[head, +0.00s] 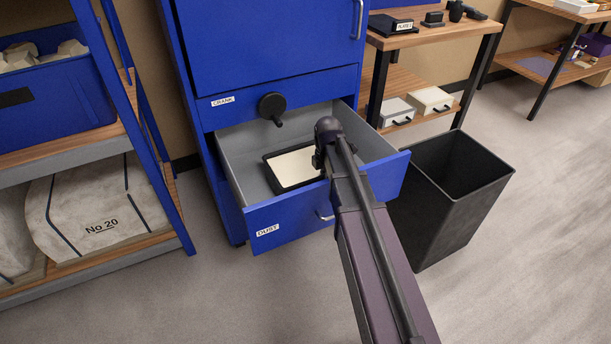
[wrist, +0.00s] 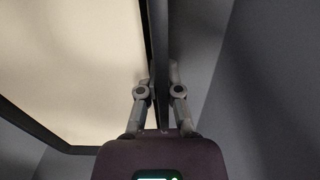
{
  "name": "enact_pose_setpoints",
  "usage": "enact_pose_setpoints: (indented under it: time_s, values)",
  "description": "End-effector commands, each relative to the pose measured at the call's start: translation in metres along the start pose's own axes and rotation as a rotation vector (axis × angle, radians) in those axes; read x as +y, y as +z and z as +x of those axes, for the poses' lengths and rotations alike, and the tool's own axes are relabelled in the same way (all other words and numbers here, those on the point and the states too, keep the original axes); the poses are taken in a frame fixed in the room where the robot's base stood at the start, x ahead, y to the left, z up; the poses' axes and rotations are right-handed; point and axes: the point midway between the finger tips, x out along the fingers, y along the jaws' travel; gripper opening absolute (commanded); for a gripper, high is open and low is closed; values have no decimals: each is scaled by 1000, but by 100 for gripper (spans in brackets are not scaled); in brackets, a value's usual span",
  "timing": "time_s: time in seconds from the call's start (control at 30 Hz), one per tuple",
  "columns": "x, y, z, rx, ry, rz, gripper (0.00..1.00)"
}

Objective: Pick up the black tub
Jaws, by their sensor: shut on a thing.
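The black tub (head: 268,168) is a shallow rectangular tray with a cream, level surface inside. It sits in the open blue drawer (head: 285,225) labelled "DUST". In the wrist view, its cream inside (wrist: 65,60) fills the left side, and its black wall (wrist: 155,50) runs between my fingers. My gripper (wrist: 161,80) is shut on that wall. In the head view, my arm hides the tub's right end and my fingertips. I cannot tell whether the tub is clear of the drawer floor.
The drawer's grey side walls stand close around the tub. A black crank knob (head: 271,104) juts from the cabinet front above the drawer. A tall black bin (head: 440,200) stands right of the drawer. Shelves with a blue crate (head: 60,105) are at left. Floor is clear at front.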

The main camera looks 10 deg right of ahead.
Motion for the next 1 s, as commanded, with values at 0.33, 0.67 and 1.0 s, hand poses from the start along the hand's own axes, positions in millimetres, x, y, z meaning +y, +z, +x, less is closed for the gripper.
enact_pose_setpoints:
  time_s: [0.33, 0.67, 1.0]
  values:
    - [1, 0, -1, 0, 1, 0, 0]
    - [12, 0, -14, 0, 1, 0, 0]
    - [64, 2, -43, 0, 1, 0, 0]
